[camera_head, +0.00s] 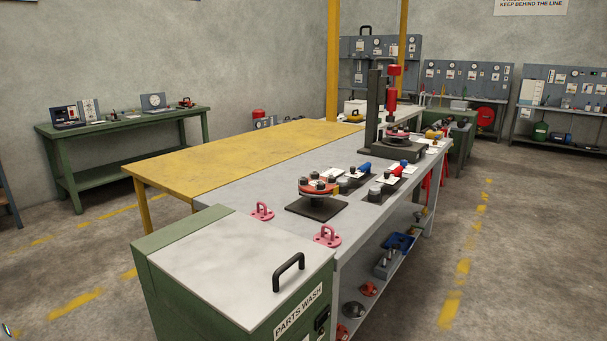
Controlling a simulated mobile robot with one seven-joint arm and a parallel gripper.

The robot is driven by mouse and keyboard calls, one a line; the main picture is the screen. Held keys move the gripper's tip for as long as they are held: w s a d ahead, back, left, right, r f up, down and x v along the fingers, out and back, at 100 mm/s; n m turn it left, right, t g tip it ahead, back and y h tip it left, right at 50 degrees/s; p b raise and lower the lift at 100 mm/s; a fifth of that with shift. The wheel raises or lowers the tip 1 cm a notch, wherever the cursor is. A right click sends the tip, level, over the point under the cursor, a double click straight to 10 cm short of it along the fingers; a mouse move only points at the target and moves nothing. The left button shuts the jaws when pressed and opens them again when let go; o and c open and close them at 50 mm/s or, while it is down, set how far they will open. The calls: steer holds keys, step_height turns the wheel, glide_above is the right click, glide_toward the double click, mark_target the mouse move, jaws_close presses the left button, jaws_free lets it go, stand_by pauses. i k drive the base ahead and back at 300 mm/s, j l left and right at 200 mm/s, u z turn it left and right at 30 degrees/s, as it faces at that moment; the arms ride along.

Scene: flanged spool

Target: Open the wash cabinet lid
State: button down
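The wash cabinet (185,290) is a green box in the lower left foreground, with a white label reading "PARTS WASH" on its front. Its pale grey lid (225,262) lies flat and shut on top. A black bar handle (289,272) stands up from the lid near its right edge. A dark latch-like part (322,318) shows on the front below the handle, partly cut off by the frame. The flanged spool (318,187), red and dark, sits on a black plate on the grey bench behind the cabinet. My gripper is not in view.
The grey workbench (250,192) adjoins the cabinet, with pink lugs (262,211) close behind the lid. A yellow table (235,160) stands behind it. A press (375,110) stands farther back. Floor (520,270) at the right is clear.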

mark_target(245, 267)
steer(key=i+j, duration=0.4)
steer(key=j, duration=0.15)
steer(key=i+j, duration=0.45)
steer(key=j+z, duration=0.05)
steer(key=j, duration=0.05)
